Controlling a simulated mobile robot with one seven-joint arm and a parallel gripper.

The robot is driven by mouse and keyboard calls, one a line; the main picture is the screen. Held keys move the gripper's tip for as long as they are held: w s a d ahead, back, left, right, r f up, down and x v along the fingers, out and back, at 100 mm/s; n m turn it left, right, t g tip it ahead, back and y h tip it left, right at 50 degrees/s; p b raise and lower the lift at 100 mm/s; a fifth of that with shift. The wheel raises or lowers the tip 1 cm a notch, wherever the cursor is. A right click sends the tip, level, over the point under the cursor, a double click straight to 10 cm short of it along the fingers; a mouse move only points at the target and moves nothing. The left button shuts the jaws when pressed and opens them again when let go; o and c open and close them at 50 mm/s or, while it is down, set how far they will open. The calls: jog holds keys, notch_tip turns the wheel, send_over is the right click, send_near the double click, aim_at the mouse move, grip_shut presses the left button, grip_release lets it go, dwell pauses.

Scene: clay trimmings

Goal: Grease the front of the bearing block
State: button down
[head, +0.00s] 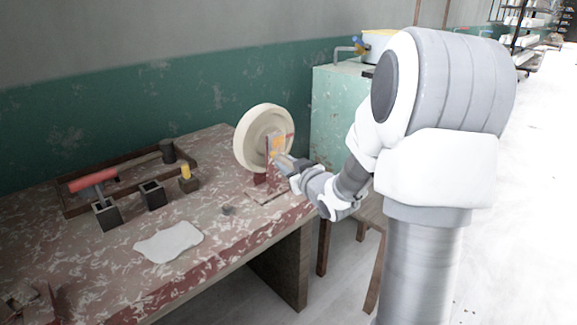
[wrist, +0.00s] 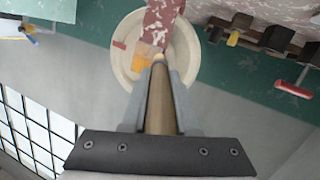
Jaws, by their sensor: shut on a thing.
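The bearing block (head: 262,180) is a worn red upright at the right end of the bench, in front of a cream wheel (head: 250,131). It also shows at the top of the wrist view (wrist: 163,20). An orange-yellow patch (wrist: 143,63) shows by the block's front face. My gripper (head: 289,164) is shut on a round wooden handle (wrist: 159,105), probably a brush, pointing at the block. Its pale tip is at or very near the block beside the patch; I cannot tell if it touches. The gripper partly hides the block in the head view.
The bench (head: 110,262) holds a wooden tray (head: 75,205), a red-handled tool (head: 92,180), dark cups (head: 153,194), a yellow-topped item (head: 186,179) and a pale cloth (head: 170,242). A stool (head: 371,212) is beside the bench.

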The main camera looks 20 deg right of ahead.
jog(key=shift+w+a, duration=0.2)
jog(key=shift+w, duration=0.35)
jog(key=shift+w+d+p, duration=0.6)
jog(key=shift+w+d, duration=0.25)
jog(key=shift+d, duration=1.8)
jog(key=shift+s+a+b, duration=0.35)
jog(key=shift+a+b, duration=0.15)
jog(key=shift+a, duration=0.4)
jog(key=shift+s+a+b, duration=0.3)
jog(key=shift+a+b, duration=0.2)
jog(key=shift+a, duration=0.35)
jog(key=shift+s+a+b, duration=0.35)
jog(key=shift+a+b, duration=0.15)
jog(key=shift+a, duration=0.4)
jog(key=shift+d, duration=0.1)
jog(key=s+d, duration=0.2)
jog(key=s, duration=0.3)
jog(key=shift+s+p, duration=0.35)
